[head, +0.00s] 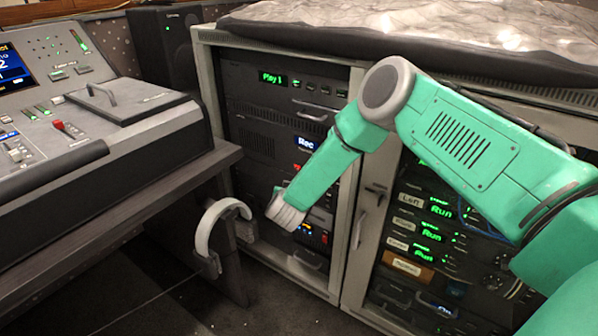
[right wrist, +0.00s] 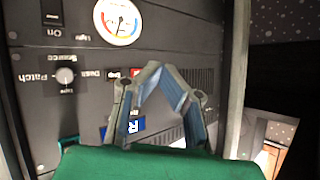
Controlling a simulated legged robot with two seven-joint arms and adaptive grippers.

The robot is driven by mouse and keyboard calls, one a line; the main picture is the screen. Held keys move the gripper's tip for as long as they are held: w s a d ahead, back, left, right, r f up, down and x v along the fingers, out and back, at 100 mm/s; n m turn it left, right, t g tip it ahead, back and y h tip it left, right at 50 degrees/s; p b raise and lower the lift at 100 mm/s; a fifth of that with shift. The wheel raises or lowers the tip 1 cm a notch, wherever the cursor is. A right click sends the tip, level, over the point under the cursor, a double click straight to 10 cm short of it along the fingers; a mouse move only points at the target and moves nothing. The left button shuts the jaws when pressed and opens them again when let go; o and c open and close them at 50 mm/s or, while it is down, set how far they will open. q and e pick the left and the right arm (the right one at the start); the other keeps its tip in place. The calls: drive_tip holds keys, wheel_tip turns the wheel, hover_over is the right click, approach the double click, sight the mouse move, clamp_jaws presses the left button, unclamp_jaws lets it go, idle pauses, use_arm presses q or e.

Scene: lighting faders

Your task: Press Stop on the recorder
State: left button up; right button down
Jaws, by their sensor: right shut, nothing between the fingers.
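The recorder (head: 306,143), a dark unit with a lit "Rec" display, sits in the left rack and is partly covered by my right forearm. In the right wrist view the rack face appears upside down. A blue-lit display (right wrist: 123,128) shows low there, partly hidden by the gripper, with small labelled buttons (right wrist: 118,73) above it. One label may read Stop, but it is too small to be sure. My right gripper (right wrist: 153,68) is shut and empty in front of this face; contact cannot be told. In the head view its fingers are not clearly visible. My left gripper is out of view.
A mixing console (head: 60,115) stands on a desk at left. A white headband-like loop (head: 222,212) hangs at the desk's end, close to my right wrist. A second rack with green "Run" displays (head: 441,211) is at right. A round coloured gauge (right wrist: 118,20) shows in the wrist view.

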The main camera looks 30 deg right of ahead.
drive_tip(key=shift+a, duration=0.1)
drive_tip(key=w+d+b, duration=0.2)
drive_tip(key=w+d, duration=0.1)
drive_tip(key=d, duration=0.5)
drive_tip(key=shift+w+d+b, duration=0.15)
drive_tip(key=shift+d+b, duration=0.05)
drive_tip(key=shift+b, duration=0.15)
idle(1.1)
drive_tip(key=shift+w+d+r, duration=0.1)
drive_tip(key=shift+d+r, duration=0.05)
drive_tip(key=shift+d, duration=0.2)
